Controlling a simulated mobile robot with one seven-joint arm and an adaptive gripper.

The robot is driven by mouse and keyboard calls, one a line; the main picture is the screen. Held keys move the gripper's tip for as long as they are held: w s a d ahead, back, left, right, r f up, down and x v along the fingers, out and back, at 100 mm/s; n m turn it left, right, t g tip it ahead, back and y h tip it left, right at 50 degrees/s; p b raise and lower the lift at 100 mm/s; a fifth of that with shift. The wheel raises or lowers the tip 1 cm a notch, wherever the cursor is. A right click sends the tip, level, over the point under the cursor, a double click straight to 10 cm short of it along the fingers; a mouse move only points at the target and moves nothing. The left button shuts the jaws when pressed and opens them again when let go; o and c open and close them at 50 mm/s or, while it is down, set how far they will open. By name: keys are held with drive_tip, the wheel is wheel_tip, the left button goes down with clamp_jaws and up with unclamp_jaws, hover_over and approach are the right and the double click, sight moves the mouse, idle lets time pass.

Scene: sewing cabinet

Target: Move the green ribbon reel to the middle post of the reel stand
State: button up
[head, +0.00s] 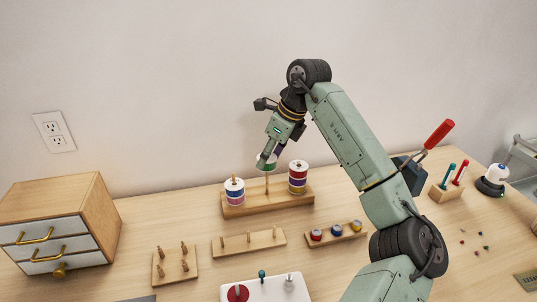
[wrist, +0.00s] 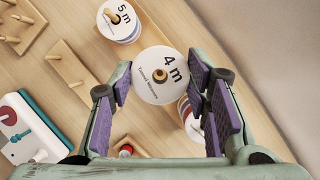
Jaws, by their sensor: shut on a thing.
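My gripper (head: 267,157) is shut on the green ribbon reel (head: 268,166), which sits at the upper part of the middle post (head: 267,184) of the reel stand (head: 262,204). In the wrist view, the reel's white top face (wrist: 148,88) reads "4 m" and lies between the two purple-padded fingers (wrist: 160,76). A wooden tip shows in its centre hole. The reel is above the stand's base, with bare post below it. The left post holds a stack of reels (head: 235,192) topped by one marked "5 m" (wrist: 125,28). The right post holds a taller red and blue stack (head: 298,178).
In front of the stand are a peg board (head: 175,265), a low peg rail (head: 249,242), a rack of small spools (head: 338,234) and a white tray (head: 262,291). A drawer cabinet (head: 62,222) stands left. A screwdriver block (head: 447,190) is right. The wall is close behind.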

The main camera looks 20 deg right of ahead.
drive_tip(key=shift+f+b, duration=1.25)
drive_tip(key=shift+f, duration=0.25)
drive_tip(key=o, duration=1.1)
drive_tip(key=v, duration=1.2)
